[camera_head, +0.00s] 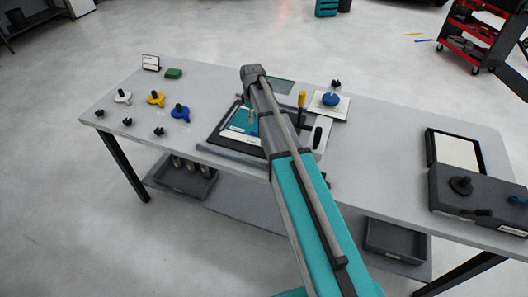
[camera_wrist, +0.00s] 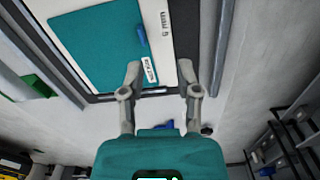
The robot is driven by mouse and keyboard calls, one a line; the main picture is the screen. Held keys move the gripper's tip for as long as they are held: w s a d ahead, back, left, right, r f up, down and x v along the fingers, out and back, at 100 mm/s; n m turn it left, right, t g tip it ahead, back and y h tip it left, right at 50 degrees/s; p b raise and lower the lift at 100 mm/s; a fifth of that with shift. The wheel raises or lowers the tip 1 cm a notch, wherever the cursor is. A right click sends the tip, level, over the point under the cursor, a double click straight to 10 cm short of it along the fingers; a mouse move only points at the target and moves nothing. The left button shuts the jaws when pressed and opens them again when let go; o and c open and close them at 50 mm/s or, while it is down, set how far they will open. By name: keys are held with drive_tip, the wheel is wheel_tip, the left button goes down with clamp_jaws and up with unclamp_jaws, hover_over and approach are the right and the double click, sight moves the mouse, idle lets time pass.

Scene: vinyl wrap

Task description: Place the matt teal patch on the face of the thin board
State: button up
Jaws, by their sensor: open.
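A flat teal patch (camera_wrist: 95,45) with a small white label lies on a white, printed sheet or board (camera_wrist: 158,35) inside a dark frame (camera_wrist: 184,20) in the wrist view. I cannot tell whether this white piece is the thin board. In the head view the teal patch (camera_head: 243,123) shows left of my arm, and the dark frame (camera_head: 222,127) is partly hidden behind the arm. My gripper (camera_wrist: 159,75) is open, with nothing between its fingers. Its fingertips appear over the patch's label end and the frame's edge; their height above is unclear. The head view hides the fingers.
White, yellow and blue knobs (camera_head: 180,112) stand on the left of the table (camera_head: 110,95). A yellow-handled tool (camera_head: 302,99) and a white plate with a blue knob (camera_head: 331,99) are right of my arm. A black-framed white pad (camera_head: 458,150) and grey box (camera_head: 475,197) lie far right.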

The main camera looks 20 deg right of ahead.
drive_tip(key=s+a+m, duration=0.1)
drive_tip(key=s+m, duration=0.8)
drive_tip(key=s, duration=1.6)
drive_tip(key=shift+s, duration=0.15)
drive_tip(key=shift+a, duration=0.1)
